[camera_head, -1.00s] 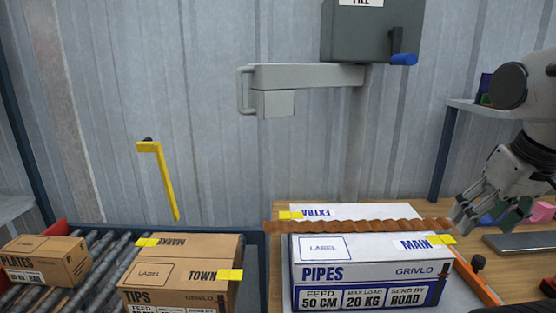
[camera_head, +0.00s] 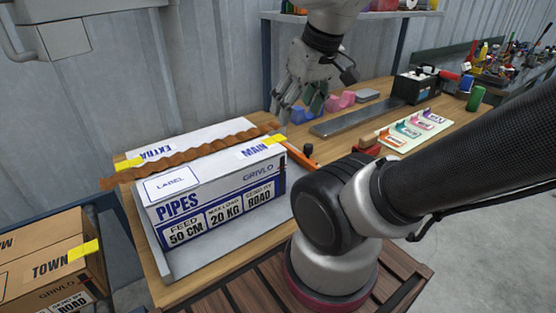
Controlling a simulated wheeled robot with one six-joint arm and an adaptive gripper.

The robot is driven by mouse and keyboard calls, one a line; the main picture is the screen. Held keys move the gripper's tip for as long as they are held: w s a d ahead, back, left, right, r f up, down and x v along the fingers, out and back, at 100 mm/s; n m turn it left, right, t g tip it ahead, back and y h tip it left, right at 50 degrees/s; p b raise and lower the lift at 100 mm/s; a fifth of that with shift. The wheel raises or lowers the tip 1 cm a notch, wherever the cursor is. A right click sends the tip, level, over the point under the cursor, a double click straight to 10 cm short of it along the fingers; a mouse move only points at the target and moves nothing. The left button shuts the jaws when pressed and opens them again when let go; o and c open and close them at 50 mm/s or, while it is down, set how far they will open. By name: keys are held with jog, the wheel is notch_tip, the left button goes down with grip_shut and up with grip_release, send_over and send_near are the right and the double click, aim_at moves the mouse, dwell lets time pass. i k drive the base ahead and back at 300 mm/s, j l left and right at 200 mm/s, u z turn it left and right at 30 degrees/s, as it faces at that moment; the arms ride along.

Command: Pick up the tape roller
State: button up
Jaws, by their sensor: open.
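I cannot tell for sure which thing is the tape roller. A small red thing (camera_head: 367,150) with an orange-brown part lies on the workbench, just behind my arm and partly hidden by it. Blue (camera_head: 301,116) and pink (camera_head: 341,101) pieces sit further back on the bench. My gripper (camera_head: 298,104) hangs open at the top centre, above the bench behind the white PIPES box (camera_head: 215,200). It looks close to the blue piece in the picture, but its height above the bench is unclear. I see nothing held in it.
The PIPES box stands on a grey tray with a brown wavy strip across its top and an orange bar (camera_head: 298,154) beside it. A grey flat plate (camera_head: 357,118), a board of coloured labels (camera_head: 412,131) and a black case (camera_head: 415,88) lie right. A brown box (camera_head: 40,260) stands left.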

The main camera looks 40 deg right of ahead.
aim_at(367, 144)
jog(key=l+z, duration=0.3)
jog(key=l, duration=0.6)
jog(key=l+z, duration=0.3)
jog(key=l, duration=0.6)
